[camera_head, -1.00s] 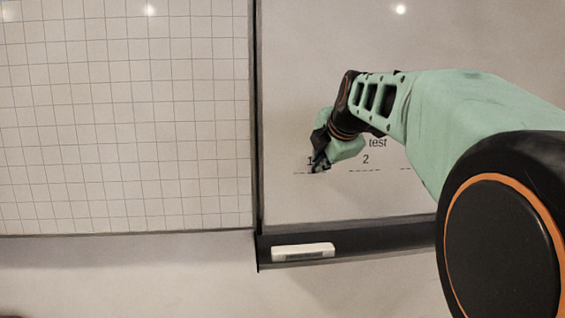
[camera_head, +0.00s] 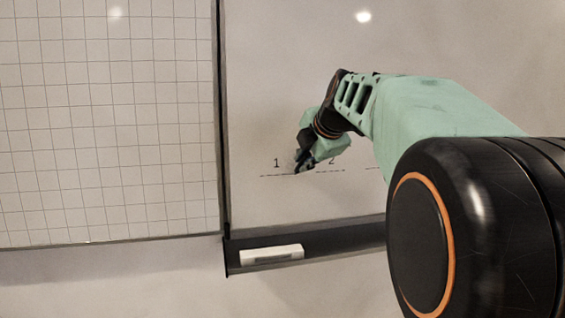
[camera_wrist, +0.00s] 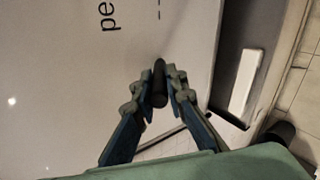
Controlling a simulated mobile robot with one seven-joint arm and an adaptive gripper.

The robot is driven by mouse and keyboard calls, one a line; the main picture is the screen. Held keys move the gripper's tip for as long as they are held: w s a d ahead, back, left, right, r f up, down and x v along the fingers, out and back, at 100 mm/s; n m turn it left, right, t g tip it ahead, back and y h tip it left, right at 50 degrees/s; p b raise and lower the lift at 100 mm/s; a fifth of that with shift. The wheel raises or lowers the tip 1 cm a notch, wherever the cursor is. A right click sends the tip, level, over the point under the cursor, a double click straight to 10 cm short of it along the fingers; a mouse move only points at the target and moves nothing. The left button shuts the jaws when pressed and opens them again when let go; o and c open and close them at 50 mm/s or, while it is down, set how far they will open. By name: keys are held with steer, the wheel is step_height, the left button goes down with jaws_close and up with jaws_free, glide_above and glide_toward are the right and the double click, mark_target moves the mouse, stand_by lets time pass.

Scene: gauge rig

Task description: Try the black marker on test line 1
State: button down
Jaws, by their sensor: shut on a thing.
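My gripper (camera_head: 304,160) is in front of the whiteboard (camera_head: 290,60), just right of the printed "1" (camera_head: 276,163). It is shut on the black marker, whose dark barrel (camera_wrist: 159,80) stands between the fingertips (camera_wrist: 160,90) in the wrist view. In the head view the marker's lower end is at or very near the right end of test line 1 (camera_head: 272,176). I cannot tell whether it touches the board. The line looks dark near the gripper, but I cannot tell whether a fresh stroke is there. The "2" (camera_head: 332,161) and its line (camera_head: 331,171) are to the right.
A black tray (camera_head: 340,240) runs below the board and holds a white eraser-like block (camera_head: 272,255), also in the wrist view (camera_wrist: 246,80). A gridded board (camera_head: 110,120) hangs to the left, past a dark frame edge (camera_head: 222,110). The board above the lines is clear.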

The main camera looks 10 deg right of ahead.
steer(key=a, duration=1)
steer(key=shift+a, duration=0.25)
stand_by(0.4)
steer(key=shift+b, duration=0.35)
steer(key=s+b, duration=0.2)
steer(key=s, duration=0.4)
steer(key=shift+b, duration=0.3)
steer(key=shift+s+r, duration=0.1)
steer(key=shift+r, duration=0.05)
steer(key=s+b, duration=0.1)
steer(key=s, duration=0.2)
steer(key=shift+a, duration=0.1)
stand_by(0.4)
